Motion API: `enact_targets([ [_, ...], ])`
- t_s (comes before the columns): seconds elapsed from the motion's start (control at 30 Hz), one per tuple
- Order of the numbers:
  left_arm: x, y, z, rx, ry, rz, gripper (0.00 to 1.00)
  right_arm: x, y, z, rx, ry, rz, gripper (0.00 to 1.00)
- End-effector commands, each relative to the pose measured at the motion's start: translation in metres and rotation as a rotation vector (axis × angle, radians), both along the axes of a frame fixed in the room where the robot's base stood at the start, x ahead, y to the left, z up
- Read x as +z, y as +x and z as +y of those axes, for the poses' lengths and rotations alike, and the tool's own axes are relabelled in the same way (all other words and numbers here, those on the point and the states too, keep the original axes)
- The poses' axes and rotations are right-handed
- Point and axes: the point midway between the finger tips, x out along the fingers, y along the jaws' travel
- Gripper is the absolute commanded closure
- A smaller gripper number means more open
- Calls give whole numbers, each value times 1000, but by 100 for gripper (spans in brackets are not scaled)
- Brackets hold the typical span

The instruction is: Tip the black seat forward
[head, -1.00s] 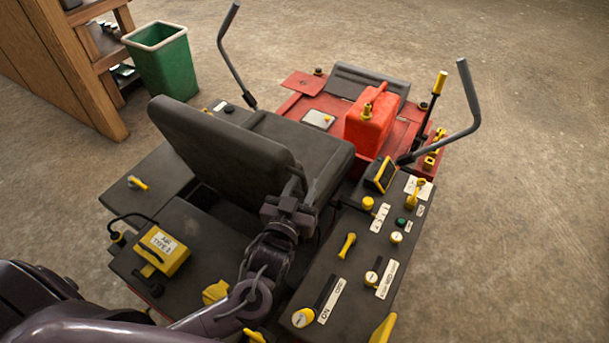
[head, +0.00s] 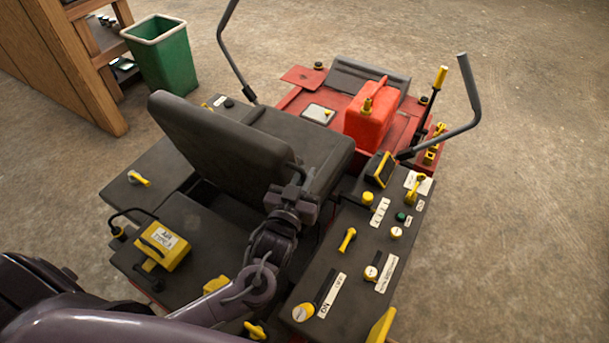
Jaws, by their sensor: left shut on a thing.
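The black seat (head: 222,138) sits in the middle of the red mower, its backrest toward me and its cushion (head: 305,135) beyond. A dark gap shows below the rear of the seat. My left gripper (head: 293,186) is at the right side of the seat, near the backrest's lower right corner, and is shut on the seat's side. Its fingertips are partly hidden against the dark seat, so the exact spot held is unclear. My right gripper is out of view.
A control panel (head: 352,252) with yellow knobs runs along the right. Two grey levers (head: 234,62) (head: 469,95) rise ahead. A red fuel can (head: 368,122) stands in front of the seat. A yellow box (head: 163,246) lies left. A green bin (head: 163,62) stands beyond; open floor lies right.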

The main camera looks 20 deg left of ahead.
Motion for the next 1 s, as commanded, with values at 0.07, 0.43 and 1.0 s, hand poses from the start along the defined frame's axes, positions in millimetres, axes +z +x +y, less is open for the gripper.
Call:
enact_targets([
  [0.07,3,1,0,0,0,2,100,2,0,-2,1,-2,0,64],
  [0.43,64,48,-9,3,17,93,100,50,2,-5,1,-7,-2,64],
  [1.0,152,188,-37,-1,72,378,100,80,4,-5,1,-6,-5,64],
])
